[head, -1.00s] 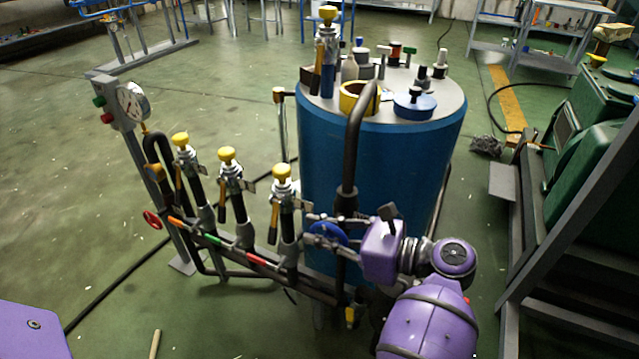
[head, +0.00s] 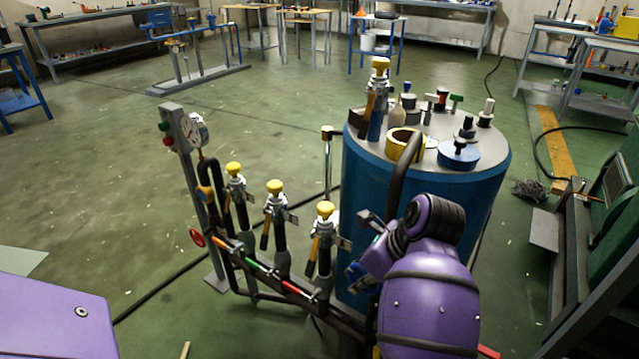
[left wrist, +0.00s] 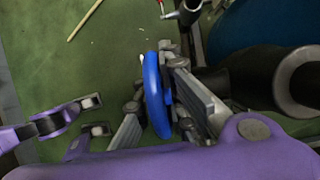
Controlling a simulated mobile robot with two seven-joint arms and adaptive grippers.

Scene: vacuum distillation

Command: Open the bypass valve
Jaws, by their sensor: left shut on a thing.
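A blue handwheel (head: 357,272) sits on the pipework at the right end of the manifold, partly hidden by my left arm. Which valve is the bypass is not labelled in view. In the left wrist view the handwheel (left wrist: 153,95) stands edge-on between the grey fingers of my left gripper (left wrist: 160,110). The gripper is shut on its rim. In the head view my left gripper (head: 362,250) is largely covered by its own purple wrist. My right gripper does not show.
Several yellow-capped valves (head: 275,188) stand along the manifold, with a red handwheel (head: 197,237) and gauge (head: 190,133) left. A blue drum (head: 425,195) carrying bottles stands close behind my wrist. Grey framing (head: 560,265) lies right. Floor at left is mostly open.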

